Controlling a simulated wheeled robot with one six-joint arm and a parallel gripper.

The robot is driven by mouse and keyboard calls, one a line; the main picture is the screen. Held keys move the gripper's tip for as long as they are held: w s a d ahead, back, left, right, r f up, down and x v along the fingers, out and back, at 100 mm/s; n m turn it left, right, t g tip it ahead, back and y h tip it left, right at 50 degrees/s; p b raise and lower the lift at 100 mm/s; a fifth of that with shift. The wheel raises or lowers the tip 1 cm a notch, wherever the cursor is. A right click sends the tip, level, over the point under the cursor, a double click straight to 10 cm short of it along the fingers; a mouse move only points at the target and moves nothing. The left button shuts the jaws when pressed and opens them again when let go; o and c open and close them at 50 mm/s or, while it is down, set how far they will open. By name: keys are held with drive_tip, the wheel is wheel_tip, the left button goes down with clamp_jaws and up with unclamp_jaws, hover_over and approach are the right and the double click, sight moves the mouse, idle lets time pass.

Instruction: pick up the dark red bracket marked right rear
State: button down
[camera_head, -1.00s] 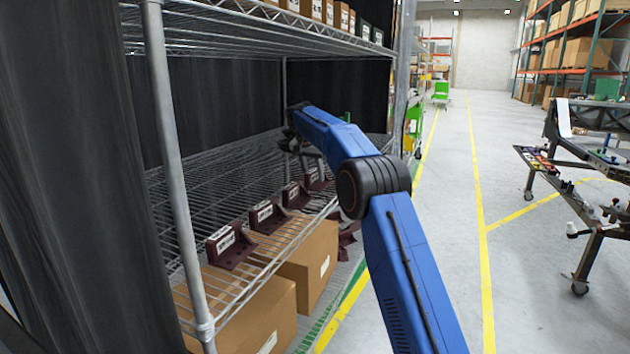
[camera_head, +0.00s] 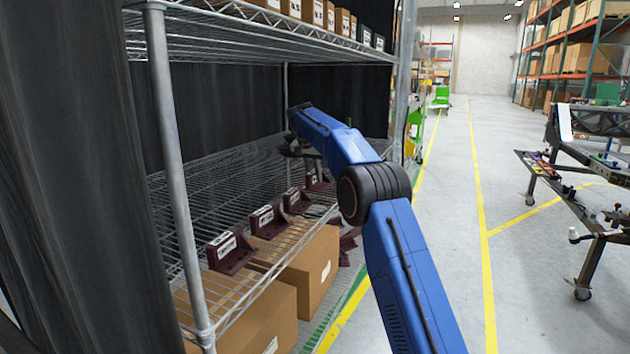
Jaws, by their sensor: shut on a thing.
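Several dark red brackets with white labels stand in a row along the front edge of the wire shelf: the nearest (camera_head: 231,249), a second (camera_head: 267,221), a third (camera_head: 297,200) and the farthest (camera_head: 315,179). The labels are too small to read, so I cannot tell which is marked right rear. My gripper (camera_head: 302,152) is at the far end of the row, by the farthest bracket. It is shut on what appears to be that bracket; the blue arm partly hides the contact. I cannot tell whether the bracket is lifted off the wires.
More dark red parts (camera_head: 348,244) show low beside the shelf's front edge. Cardboard boxes (camera_head: 310,275) sit below the wire shelf (camera_head: 195,195). A metal post (camera_head: 172,150) and upper shelf (camera_head: 230,40) bound the space.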

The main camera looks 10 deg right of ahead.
wheel_tip(320, 180, up, 8)
drive_tip(key=shift+w+f, duration=0.1)
drive_tip(key=shift+w, duration=0.05)
drive_tip(key=shift+r, duration=0.5)
